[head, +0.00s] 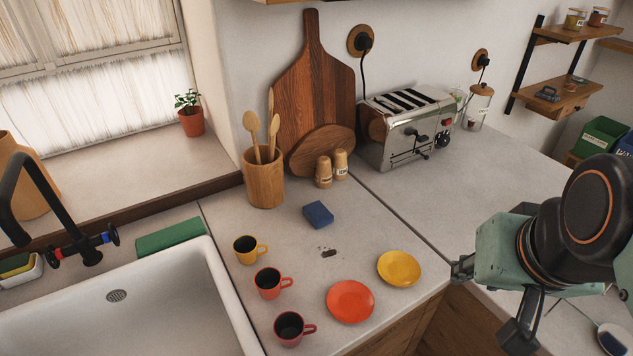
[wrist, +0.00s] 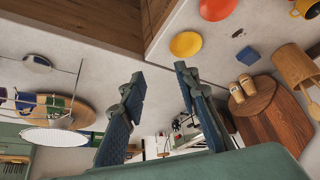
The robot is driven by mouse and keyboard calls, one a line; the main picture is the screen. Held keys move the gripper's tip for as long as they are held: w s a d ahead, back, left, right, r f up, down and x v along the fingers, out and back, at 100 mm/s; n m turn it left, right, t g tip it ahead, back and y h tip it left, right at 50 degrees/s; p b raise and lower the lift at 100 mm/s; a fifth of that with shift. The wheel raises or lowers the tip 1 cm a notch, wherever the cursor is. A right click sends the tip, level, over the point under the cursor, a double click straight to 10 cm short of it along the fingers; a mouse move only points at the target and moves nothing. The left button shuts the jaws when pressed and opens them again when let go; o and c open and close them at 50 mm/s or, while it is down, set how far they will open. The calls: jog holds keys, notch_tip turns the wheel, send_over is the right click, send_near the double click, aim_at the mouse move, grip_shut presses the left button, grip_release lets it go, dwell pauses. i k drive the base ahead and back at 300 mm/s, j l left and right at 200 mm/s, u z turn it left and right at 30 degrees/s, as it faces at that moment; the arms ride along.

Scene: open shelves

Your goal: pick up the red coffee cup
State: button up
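Three small cups stand in a row on the counter right of the sink in the head view. The nearest is a crimson-red cup (head: 290,328), the middle one is orange-red (head: 268,283), and the farthest is yellow (head: 246,250). All are upright with dark insides and handles to the right. My gripper (head: 490,300) is at the right of the head view, well away from the cups, beyond the saucers. In the wrist view my gripper (wrist: 160,76) has its fingers spread, with nothing between them. No red cup shows there; a yellow cup (wrist: 306,8) is at the top right edge.
An orange-red saucer (head: 350,301) and a yellow saucer (head: 399,268) lie right of the cups. A blue sponge (head: 318,214), utensil pot (head: 264,184) and toaster (head: 406,128) stand farther back. The sink (head: 120,318) is left of the cups.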

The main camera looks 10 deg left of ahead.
aim_at(289, 326)
jog(key=u, duration=1.3)
